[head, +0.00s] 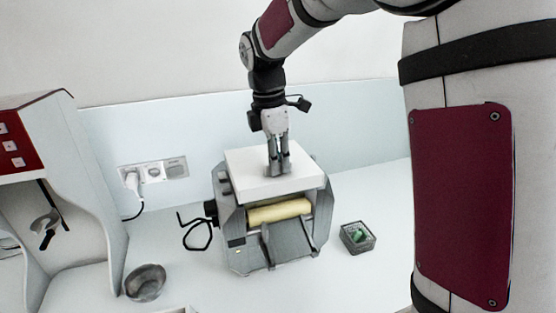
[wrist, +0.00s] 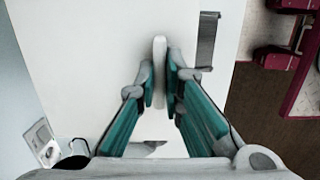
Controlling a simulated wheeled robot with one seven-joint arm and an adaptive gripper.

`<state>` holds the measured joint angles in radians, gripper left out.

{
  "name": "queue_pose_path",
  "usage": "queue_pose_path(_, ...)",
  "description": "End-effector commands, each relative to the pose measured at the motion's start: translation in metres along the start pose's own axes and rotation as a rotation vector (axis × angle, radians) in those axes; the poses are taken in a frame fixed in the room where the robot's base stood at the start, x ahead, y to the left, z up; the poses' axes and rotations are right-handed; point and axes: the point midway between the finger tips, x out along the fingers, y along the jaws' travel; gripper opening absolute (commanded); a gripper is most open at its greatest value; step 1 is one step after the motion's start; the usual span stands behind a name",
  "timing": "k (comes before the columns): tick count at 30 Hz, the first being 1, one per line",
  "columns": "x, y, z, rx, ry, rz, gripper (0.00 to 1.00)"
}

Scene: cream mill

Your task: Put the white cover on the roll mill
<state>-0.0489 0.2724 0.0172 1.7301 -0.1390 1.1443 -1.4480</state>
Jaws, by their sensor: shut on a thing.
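The roll mill (head: 236,222) is a grey machine with a yellowish roll (head: 280,211) showing at its front. The white cover (head: 247,166) is a flat slab level over the top of the mill. I cannot tell whether it rests fully on the mill or hovers slightly. My gripper (head: 278,171) points down at the middle of the cover. In the wrist view, my gripper (wrist: 160,88) is shut on the cover's narrow white upright handle (wrist: 159,62). The cover (wrist: 85,50) fills much of that view and hides the mill's top.
A small dark box with something green (head: 357,237) stands right of the mill. A metal bowl (head: 145,282) and a red and white machine (head: 40,170) stand left. A wall socket with a plug (head: 153,172) is behind. The counter right of the mill is mostly clear.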

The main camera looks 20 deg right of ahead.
Motion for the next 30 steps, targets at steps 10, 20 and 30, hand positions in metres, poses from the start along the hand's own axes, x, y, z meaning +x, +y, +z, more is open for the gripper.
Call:
queue_pose_path(10, 0.0001, 0.0002, 0.0001, 0.000, 0.000, 0.001, 0.00)
queue_pose_path(20, 0.0034, 0.0001, -0.0002, 0.000, 0.000, 0.001, 0.00)
queue_pose_path(30, 0.0080, 0.0001, -0.0007, 0.000, 0.000, 0.001, 0.00)
